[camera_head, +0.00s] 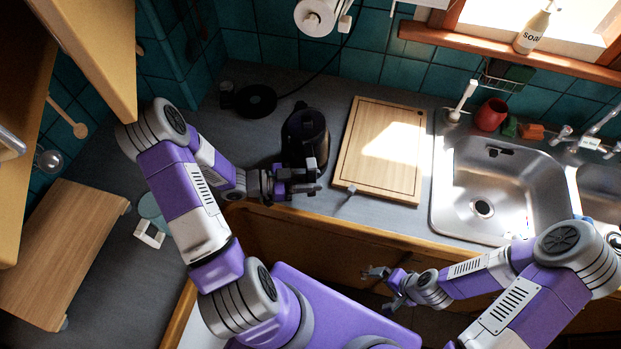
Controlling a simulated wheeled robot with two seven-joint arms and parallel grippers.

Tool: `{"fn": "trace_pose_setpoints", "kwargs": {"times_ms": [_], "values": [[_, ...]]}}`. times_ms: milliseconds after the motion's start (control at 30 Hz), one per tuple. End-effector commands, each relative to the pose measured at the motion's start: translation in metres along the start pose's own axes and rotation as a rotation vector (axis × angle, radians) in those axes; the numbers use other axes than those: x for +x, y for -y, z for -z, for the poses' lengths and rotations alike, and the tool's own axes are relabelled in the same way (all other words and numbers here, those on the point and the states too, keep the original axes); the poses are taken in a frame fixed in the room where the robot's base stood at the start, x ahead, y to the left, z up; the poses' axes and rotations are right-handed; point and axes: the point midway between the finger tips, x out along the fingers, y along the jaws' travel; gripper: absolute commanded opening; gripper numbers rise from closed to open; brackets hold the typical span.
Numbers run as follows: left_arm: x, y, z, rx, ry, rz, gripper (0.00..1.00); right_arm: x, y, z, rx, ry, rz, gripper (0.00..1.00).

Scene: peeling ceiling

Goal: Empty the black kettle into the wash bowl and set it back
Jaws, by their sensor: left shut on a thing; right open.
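The black kettle (305,130) is at the middle of the back counter, left of the cutting board, and looks close to upright. My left gripper (308,178) is at its near side and shut on it; the fingers hide the part that they hold. I cannot tell whether the kettle touches the counter. A round black base (255,100) with a cord lies empty behind it to the left. The wash bowl appears to be the steel sink basin (465,165) at the right; it looks empty. My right gripper (377,283) is open and empty, in front of the cabinets.
A wooden cutting board (365,150) lies between kettle and sink. A red cup (491,114), sponges (529,131) and a tap (590,130) stand behind the sink. An open cabinet door (95,45) hangs at the upper left.

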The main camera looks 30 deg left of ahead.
Motion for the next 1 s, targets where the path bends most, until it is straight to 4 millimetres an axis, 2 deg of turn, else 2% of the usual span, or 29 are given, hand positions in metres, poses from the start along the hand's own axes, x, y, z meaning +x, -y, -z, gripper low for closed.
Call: {"fn": "trace_pose_setpoints", "kwargs": {"times_ms": [300, 333, 500, 800, 1000], "values": [[0.001, 0.000, -0.001, 0.008, -0.005, -0.001, 0.00, 0.002, -0.001, 0.000, 0.000, 0.000, 0.000, 1.00], [0.001, 0.000, -0.001, 0.008, -0.005, -0.001, 0.39, 0.002, -0.001, 0.000, 0.000, 0.000, 0.000, 1.00], [0.001, 0.000, -0.002, 0.005, -0.003, -0.001, 0.64, 0.002, -0.001, 0.000, 0.000, 0.000, 0.000, 1.00], [-0.002, 0.000, -0.004, -0.005, 0.004, 0.002, 0.64, 0.002, -0.001, 0.000, 0.000, 0.000, 0.000, 1.00], [-0.019, 0.001, -0.003, -0.001, 0.003, 0.003, 0.64, -0.003, 0.001, 0.000, 0.000, 0.000, 0.000, 1.00]]}}
